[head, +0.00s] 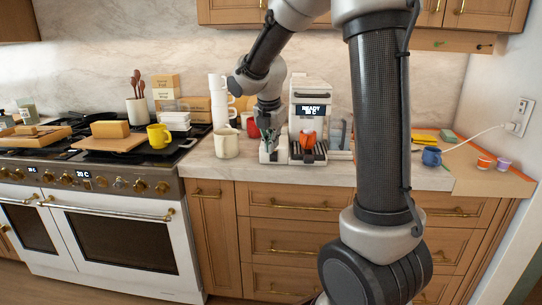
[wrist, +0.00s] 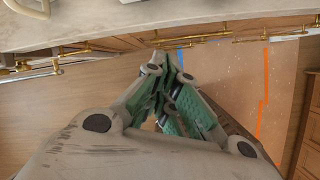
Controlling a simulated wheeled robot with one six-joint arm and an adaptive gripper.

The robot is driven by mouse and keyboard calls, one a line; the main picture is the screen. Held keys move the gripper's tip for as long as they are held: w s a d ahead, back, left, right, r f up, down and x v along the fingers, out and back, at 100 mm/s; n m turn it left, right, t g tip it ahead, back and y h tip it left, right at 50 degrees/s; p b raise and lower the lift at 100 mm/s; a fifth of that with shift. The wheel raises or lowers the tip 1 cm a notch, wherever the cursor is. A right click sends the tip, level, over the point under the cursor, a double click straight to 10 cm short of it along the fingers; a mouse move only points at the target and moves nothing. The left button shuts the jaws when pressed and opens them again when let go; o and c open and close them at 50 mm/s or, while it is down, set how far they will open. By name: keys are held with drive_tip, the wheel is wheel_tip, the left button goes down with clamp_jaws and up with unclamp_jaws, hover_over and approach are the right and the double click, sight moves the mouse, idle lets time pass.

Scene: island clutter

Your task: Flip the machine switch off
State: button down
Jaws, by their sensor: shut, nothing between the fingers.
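The white machine (head: 311,92) stands on the counter, its dark display reading READY and a temperature. An orange object (head: 308,139) sits low at its front. I cannot make out the switch; it is too small or hidden. My gripper (head: 268,139) points down just left of the machine, close to its left side; I cannot tell whether it touches. In the wrist view my gripper's green-padded fingers (wrist: 168,88) are closed together with nothing between them. The machine is not recognisable in the wrist view. My arm covers the counter right of the machine.
A cream mug (head: 226,142) and a stack of white cups (head: 218,103) stand left of my gripper. A blue mug (head: 431,157) and two small cups stand at right. A white cord runs to the wall outlet (head: 522,113).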

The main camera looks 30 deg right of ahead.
sight(273, 156)
drive_tip(key=n, duration=0.1)
drive_tip(key=w+n, duration=0.1)
drive_tip(key=n, duration=0.3)
drive_tip(key=shift+w+a+r+t, duration=0.1)
drive_tip(key=shift+w+r+t, duration=0.05)
drive_tip(key=shift+r+t, duration=0.2)
drive_tip(key=w+d+f, duration=0.4)
drive_tip(key=w+f, duration=0.2)
drive_tip(key=f, duration=0.2)
drive_tip(key=shift+w+f, duration=0.3)
drive_tip(key=shift+f, duration=0.05)
